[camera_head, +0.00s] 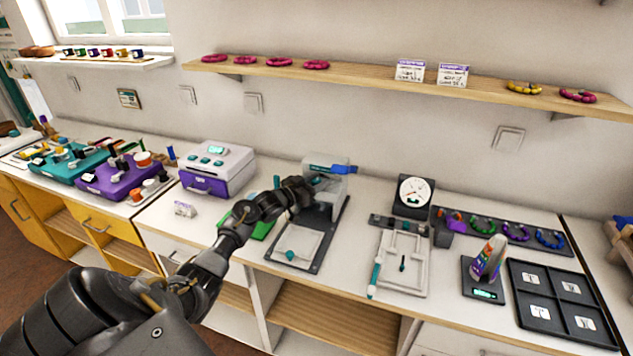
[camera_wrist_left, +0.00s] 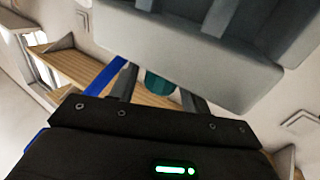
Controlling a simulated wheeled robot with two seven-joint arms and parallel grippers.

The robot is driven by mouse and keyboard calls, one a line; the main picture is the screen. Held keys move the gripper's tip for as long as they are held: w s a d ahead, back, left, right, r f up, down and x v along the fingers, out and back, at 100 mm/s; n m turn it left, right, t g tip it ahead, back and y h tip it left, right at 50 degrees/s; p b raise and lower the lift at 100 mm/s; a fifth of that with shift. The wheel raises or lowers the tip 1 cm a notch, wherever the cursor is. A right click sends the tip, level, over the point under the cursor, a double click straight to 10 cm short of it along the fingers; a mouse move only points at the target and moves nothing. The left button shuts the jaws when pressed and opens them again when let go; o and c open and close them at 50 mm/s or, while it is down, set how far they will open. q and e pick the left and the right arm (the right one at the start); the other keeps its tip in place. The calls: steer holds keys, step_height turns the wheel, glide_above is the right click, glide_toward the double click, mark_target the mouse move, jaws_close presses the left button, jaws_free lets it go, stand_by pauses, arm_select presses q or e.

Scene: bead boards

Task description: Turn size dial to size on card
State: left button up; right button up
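A teal knob (camera_wrist_left: 158,84), which looks like the size dial, sits under the edge of a grey machine body (camera_wrist_left: 190,45) in the left wrist view. My left gripper (camera_wrist_left: 158,92) has its two fingers apart, one on each side of the knob, with a small gap showing; contact cannot be seen. In the head view my left gripper (camera_head: 309,190) is at the front of the grey press (camera_head: 337,188), hiding most of its dial. Two written cards (camera_head: 410,70) (camera_head: 453,74) stand on the wall shelf; their text is too small to read. My right gripper is out of view.
A white and purple machine (camera_head: 217,168) stands left. A round gauge (camera_head: 414,191), a pale frame (camera_head: 403,260) and a dark sectioned tray (camera_head: 562,303) stand right.

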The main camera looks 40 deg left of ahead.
arm_select(q)
steer(key=c, duration=0.8)
steer(key=shift+r+n+y+p, duration=0.15)
steer(key=shift+n+y+p, duration=0.65)
steer(key=shift+y+p, duration=0.4)
steer(key=n+y, duration=0.1)
steer(key=y, duration=0.1)
steer(key=shift+d+n+y+p, duration=0.1)
steer(key=shift+n+y+p, duration=0.2)
steer(key=shift+y+p, duration=0.1)
steer(key=n+y, duration=0.2)
steer(key=y, duration=0.1)
steer(key=shift+g+y, duration=0.3)
steer(key=shift+g, duration=0.1)
steer(key=shift+f+n+g+y, duration=0.2)
steer(key=shift+n+g+y, duration=1)
steer(key=shift+n+y, duration=0.75)
steer(key=shift+y, duration=0.45)
steer(key=o, duration=0.9)
steer(key=shift+o, duration=0.2)
